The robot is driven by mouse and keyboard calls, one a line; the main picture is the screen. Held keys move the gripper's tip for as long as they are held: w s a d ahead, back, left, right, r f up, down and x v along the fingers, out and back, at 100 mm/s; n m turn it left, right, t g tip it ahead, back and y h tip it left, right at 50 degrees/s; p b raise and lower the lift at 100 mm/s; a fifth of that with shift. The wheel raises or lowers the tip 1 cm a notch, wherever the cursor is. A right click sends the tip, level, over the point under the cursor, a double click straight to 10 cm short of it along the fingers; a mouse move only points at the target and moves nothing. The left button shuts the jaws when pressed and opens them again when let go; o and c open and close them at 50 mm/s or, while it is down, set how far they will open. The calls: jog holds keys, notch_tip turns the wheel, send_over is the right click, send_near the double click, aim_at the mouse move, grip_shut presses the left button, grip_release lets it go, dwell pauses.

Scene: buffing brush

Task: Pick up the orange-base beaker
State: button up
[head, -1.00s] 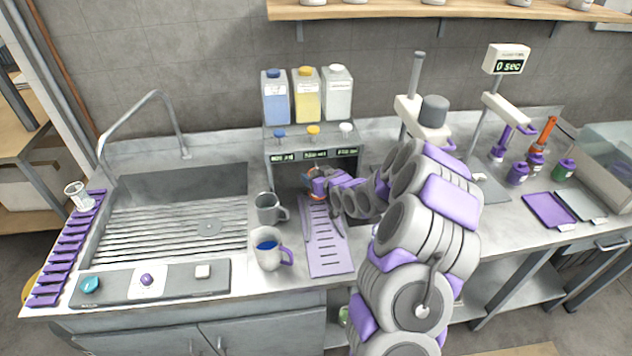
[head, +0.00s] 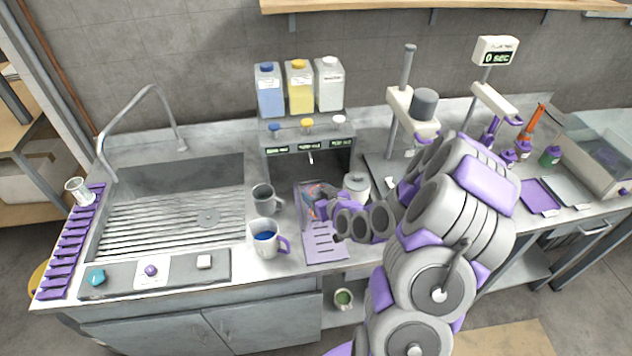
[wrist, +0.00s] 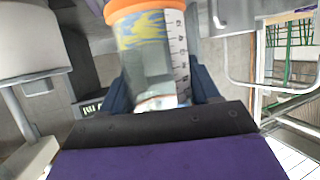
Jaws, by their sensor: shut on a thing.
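The orange-base beaker (wrist: 150,50) is clear, with a scale of markings and yellow and blue colouring on its wall. In the wrist view its orange base is at the top of the picture. My gripper (wrist: 162,95) is shut on it, with one dark finger on each side. In the head view my gripper (head: 322,203) is over the purple slotted tray in front of the dispenser. Only a small orange and blue bit of the beaker (head: 313,190) shows there; my gripper hides most of it.
A grey mug (head: 263,198) and a mug with blue liquid (head: 264,238) stand left of the purple tray (head: 325,247). The dispenser (head: 308,150) is behind. A lidded pot (head: 356,187) stands close on the right. The sink (head: 170,200) is at left.

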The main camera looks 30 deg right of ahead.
jog(key=shift+s+a+r+p, duration=0.1)
jog(key=shift+s+r+p, duration=0.3)
jog(key=shift+p, duration=0.2)
jog(key=p, duration=0.2)
jog(key=shift+s+d+p, duration=0.1)
jog(key=shift+d+p, duration=0.1)
jog(key=shift+p, duration=0.15)
jog(key=shift+f+p, duration=0.1)
jog(key=shift+p, duration=0.6)
jog(key=shift+s+p, duration=0.15)
jog(key=shift+p, duration=0.55)
jog(key=s+p, duration=0.1)
jog(key=p, duration=0.4)
jog(key=shift+s+a, duration=0.2)
jog(key=shift+a, duration=0.2)
jog(key=shift+s+a+f+p, duration=0.1)
jog(key=shift+a+p, duration=0.05)
jog(key=shift+p, duration=0.55)
